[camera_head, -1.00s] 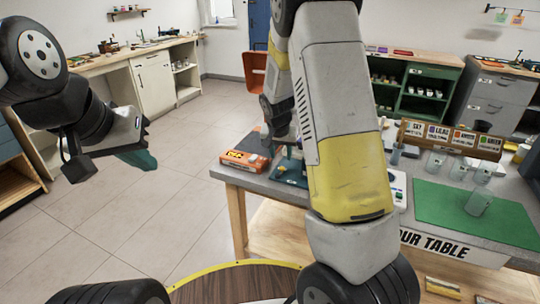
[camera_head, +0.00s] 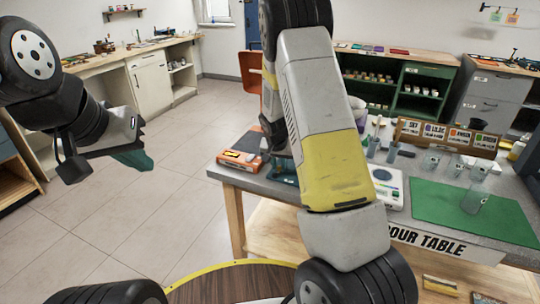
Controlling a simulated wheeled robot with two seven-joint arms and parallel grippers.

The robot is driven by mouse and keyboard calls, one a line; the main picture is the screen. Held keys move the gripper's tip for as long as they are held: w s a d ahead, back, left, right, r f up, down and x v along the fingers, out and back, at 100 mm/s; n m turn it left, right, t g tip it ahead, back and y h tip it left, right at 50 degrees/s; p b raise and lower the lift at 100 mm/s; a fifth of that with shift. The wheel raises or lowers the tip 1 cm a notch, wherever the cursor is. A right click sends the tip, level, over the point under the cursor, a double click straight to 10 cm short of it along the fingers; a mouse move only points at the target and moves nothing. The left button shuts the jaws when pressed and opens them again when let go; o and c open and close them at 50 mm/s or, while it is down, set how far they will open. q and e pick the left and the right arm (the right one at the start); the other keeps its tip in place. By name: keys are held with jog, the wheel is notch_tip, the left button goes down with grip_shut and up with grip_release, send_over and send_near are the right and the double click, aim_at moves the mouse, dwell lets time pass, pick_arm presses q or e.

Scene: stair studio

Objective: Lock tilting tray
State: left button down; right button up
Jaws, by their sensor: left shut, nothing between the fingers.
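My left gripper (camera_head: 135,158) is at the left, over bare floor and away from the table; its teal fingers are shut and empty. My right arm crosses the middle of the view.
An orange box (camera_head: 240,160) lies at the table's left corner. A white scale (camera_head: 388,184), a green mat (camera_head: 450,213) with a clear cup (camera_head: 474,200), and a labelled rack (camera_head: 437,134) are to the right. Open floor (camera_head: 150,215) lies left of the table.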

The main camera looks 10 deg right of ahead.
grip_shut()
jog(key=shift+w+a+n+y, duration=0.15)
jog(key=shift+n+y, duration=0.35)
jog(key=shift+n, duration=0.7)
jog(key=o, duration=0.6)
grip_release()
jog(key=v, duration=0.7)
jog(key=shift+s+r, duration=0.25)
jog(key=shift+r, duration=0.1)
